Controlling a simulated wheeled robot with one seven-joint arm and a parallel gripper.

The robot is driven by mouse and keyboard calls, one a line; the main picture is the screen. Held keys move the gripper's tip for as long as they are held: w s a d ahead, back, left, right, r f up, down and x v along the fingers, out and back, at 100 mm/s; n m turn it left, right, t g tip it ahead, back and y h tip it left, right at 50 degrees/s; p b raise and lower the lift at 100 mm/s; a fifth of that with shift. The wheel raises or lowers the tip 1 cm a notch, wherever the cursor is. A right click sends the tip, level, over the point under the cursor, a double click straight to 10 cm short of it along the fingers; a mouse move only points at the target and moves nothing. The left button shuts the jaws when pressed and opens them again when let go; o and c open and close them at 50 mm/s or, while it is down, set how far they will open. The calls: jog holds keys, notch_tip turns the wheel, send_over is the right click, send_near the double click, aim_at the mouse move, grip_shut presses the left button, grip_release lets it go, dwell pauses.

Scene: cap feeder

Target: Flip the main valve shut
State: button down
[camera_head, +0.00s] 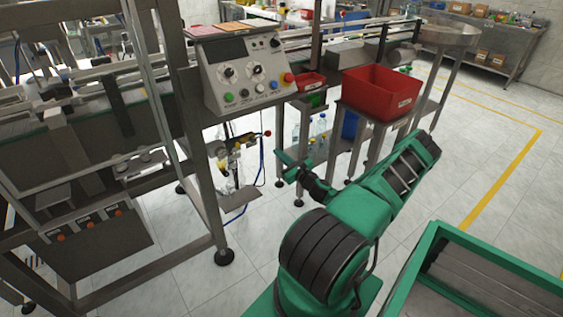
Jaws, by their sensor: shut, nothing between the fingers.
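A valve and fitting assembly (234,152) with brass-yellow parts and a small red-orange knob is mounted under the control console, on the frame of the machine. It is small in the view, and I cannot make out which part is the main valve's handle or how it is set. A blue hose hangs beside it. My gripper (283,165), on the end of my green arm, is shut and empty. It appears to the right of the assembly and a little lower, with a visible gap between them.
The control console (243,75) with knobs and a red button stands above the assembly. A red bin (380,92) sits on a steel stand to the right, with a smaller red bin (307,81) beside it. Machine legs stand near the assembly. Tiled floor lies open at right.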

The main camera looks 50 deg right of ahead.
aim_at(261, 136)
jog(key=shift+w+r, duration=1.8)
jog(key=shift+r, duration=0.2)
